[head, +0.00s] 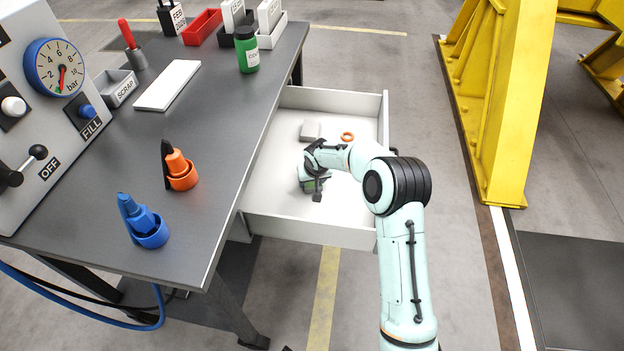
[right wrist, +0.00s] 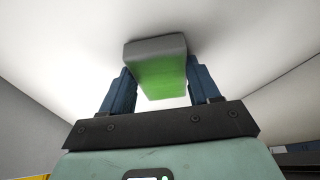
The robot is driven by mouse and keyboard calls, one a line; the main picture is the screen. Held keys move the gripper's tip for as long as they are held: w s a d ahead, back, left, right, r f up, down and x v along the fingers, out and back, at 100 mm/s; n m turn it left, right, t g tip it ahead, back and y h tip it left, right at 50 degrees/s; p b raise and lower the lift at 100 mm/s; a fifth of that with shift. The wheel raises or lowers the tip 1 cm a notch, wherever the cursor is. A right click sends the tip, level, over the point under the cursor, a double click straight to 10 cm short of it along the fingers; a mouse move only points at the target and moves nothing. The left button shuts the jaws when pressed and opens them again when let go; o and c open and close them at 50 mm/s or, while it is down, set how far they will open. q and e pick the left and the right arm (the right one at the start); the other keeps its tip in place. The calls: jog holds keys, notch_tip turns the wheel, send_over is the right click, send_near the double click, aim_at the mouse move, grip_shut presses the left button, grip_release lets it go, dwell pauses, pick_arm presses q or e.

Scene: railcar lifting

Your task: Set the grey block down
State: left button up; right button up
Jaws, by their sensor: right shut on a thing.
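My right gripper (head: 313,186) is inside the open drawer (head: 310,228), low over its white floor. In the right wrist view, its two dark fingers (right wrist: 160,92) are on either side of a grey block (right wrist: 155,48). The block's near face looks green, and its far edge is plain grey. In the head view the held block (head: 309,184) is mostly hidden by the gripper. I cannot tell whether it touches the drawer floor. My left gripper is not in view.
In the drawer, another small grey block (head: 310,129) and an orange ring (head: 347,136) lie behind my gripper. The workbench (head: 218,125) is on the left, with an orange holder (head: 183,178) and a blue holder (head: 150,232). The drawer's front right floor looks clear.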

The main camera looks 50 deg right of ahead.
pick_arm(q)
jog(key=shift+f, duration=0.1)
pick_arm(e)
jog(key=shift+f, duration=0.1)
jog(key=o, duration=1.3)
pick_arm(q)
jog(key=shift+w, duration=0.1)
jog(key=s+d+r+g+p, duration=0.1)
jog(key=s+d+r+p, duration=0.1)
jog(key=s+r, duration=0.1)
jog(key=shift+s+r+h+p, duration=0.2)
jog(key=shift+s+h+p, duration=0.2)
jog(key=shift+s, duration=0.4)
pick_arm(e)
jog(key=v, duration=1.2)
jog(key=shift+d, duration=0.1)
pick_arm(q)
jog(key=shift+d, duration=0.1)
pick_arm(e)
jog(key=shift+w+r, duration=0.1)
jog(key=shift+r, duration=0.15)
